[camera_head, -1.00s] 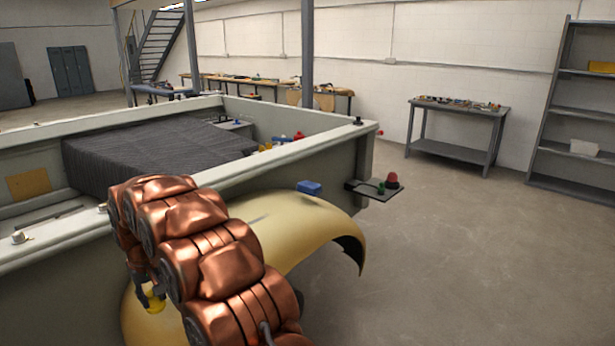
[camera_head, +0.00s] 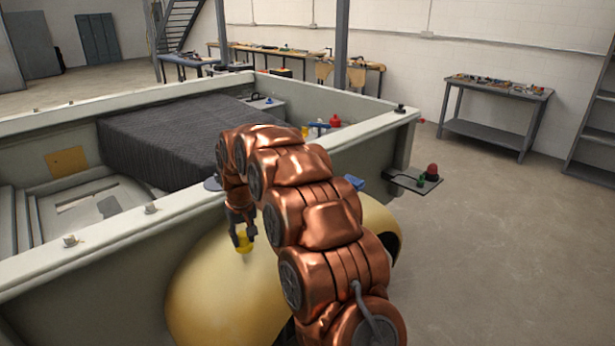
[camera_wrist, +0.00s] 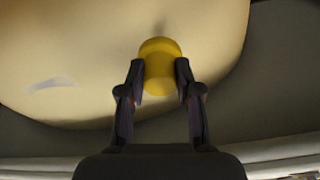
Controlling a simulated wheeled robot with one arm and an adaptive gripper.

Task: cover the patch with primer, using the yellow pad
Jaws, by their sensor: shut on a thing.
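My gripper (camera_head: 242,233) is shut on the yellow pad (camera_head: 244,245), which points down at the cream-yellow curved fender (camera_head: 205,290). In the wrist view the pad (camera_wrist: 160,64) sits between my two fingertips (camera_wrist: 160,75), close over the fender's surface (camera_wrist: 80,40). I cannot tell whether the pad touches it. A pale grey patch (camera_wrist: 52,84) shows on the fender left of the pad in the wrist view. My arm hides the patch in the head view.
The grey-green vehicle body (camera_head: 100,245) rises beside the fender, with a dark ribbed block (camera_head: 170,145) inside. A small shelf with a red knob (camera_head: 432,170) sticks out at its corner. A blue object (camera_head: 354,182) is behind my arm. The floor at right is clear.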

